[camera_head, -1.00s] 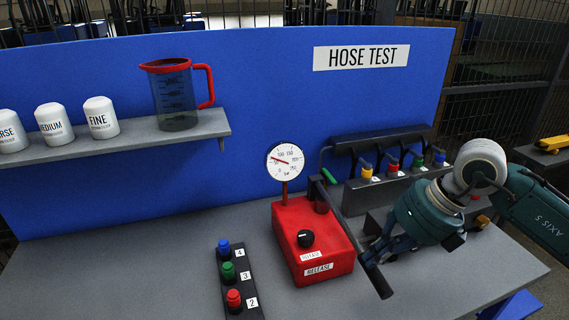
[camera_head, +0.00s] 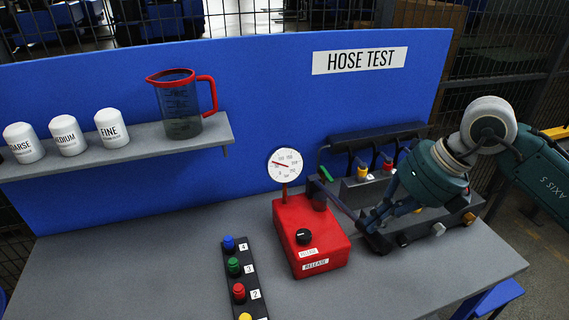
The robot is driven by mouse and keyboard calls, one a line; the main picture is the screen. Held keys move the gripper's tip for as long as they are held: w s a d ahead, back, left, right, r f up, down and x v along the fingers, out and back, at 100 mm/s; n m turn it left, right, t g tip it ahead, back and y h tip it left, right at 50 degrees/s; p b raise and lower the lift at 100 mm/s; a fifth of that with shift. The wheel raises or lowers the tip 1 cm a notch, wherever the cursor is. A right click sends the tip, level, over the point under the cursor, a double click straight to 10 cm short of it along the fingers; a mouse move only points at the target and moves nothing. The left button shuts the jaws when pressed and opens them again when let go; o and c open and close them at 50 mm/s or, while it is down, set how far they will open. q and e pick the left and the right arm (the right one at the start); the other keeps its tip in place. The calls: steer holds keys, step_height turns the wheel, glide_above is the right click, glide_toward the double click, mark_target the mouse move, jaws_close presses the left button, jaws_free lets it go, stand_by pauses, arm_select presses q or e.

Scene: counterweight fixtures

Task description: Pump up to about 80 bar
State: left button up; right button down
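The red pump (camera_head: 318,262) stands on the grey bench with a black knob (camera_head: 303,236) and a RELEASE label on it. Its round white gauge (camera_head: 285,164) stands at the back; the red needle points left and slightly up, and the figures are too small to read surely. The dark pump lever (camera_head: 336,199) runs from the pump's back right toward the right. My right gripper (camera_head: 372,220) is at the lever's outer part and appears closed around it; the fingers and the lever's end overlap, so the grip is partly hidden. My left gripper is not in view.
A black block (camera_head: 245,285) with coloured buttons lies left of the pump. A dark hose fixture (camera_head: 350,189) with coloured fittings stands behind my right gripper. A shelf (camera_head: 160,142) holds a jug (camera_head: 182,108) and white containers. The bench's left part is clear.

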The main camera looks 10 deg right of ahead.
steer(key=shift+f, duration=0.1)
steer(key=shift+s+f+b, duration=0.1)
steer(key=shift+f+b, duration=1.55)
steer(key=shift+f, duration=0.1)
step_height(320, 180, up, 4)
steer(key=p, duration=0.3)
steer(key=shift+f, duration=0.1)
